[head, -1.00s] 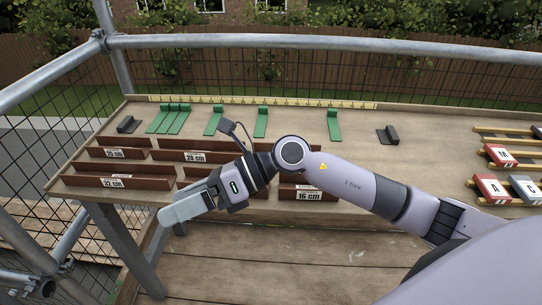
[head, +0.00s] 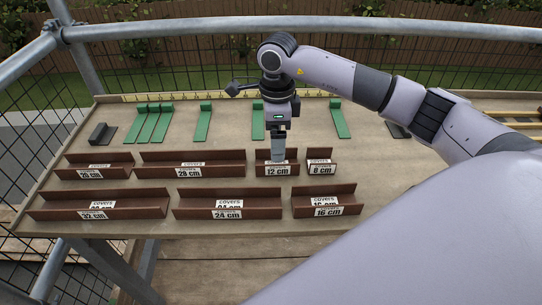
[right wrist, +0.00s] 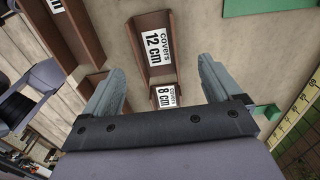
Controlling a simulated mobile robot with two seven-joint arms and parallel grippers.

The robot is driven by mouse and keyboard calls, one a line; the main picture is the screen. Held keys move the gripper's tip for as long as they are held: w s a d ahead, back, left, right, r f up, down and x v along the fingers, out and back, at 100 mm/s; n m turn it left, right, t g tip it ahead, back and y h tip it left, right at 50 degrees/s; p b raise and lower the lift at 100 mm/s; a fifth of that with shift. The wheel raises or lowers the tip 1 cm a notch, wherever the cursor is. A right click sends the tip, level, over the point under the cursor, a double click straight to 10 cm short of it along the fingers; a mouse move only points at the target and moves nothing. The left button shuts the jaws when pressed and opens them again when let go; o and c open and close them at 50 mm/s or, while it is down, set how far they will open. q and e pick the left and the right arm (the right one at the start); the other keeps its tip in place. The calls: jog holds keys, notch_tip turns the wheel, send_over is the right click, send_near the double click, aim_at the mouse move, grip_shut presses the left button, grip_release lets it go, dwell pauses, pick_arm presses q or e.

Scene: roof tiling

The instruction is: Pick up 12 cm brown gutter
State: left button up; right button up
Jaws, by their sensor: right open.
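The 12 cm brown gutter (head: 262,169) lies in the back row on the table, between the 28 cm and 8 cm gutters. Its white label faces front. In the right wrist view, the same 12 cm gutter (right wrist: 147,68) lies ahead, between the line of the two fingers. My right gripper (head: 278,157) points down over the 12 cm gutter and hides part of it. In the right wrist view, my right gripper (right wrist: 160,85) is open with nothing between its fingers. Whether the fingers touch the gutter cannot be told. My left gripper is not in view.
The 28 cm gutter (head: 215,158) is close on the left and the 8 cm gutter (head: 324,157) close on the right. The 24 cm (head: 265,202) and 16 cm (head: 345,198) gutters lie in front. Several green pieces (head: 204,123) lie behind. Bare table shows between the rows.

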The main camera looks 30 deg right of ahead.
jog(key=f, duration=0.6)
jog(key=shift+s+p, duration=0.25)
jog(key=shift+p, duration=0.15)
jog(key=c, duration=1.1)
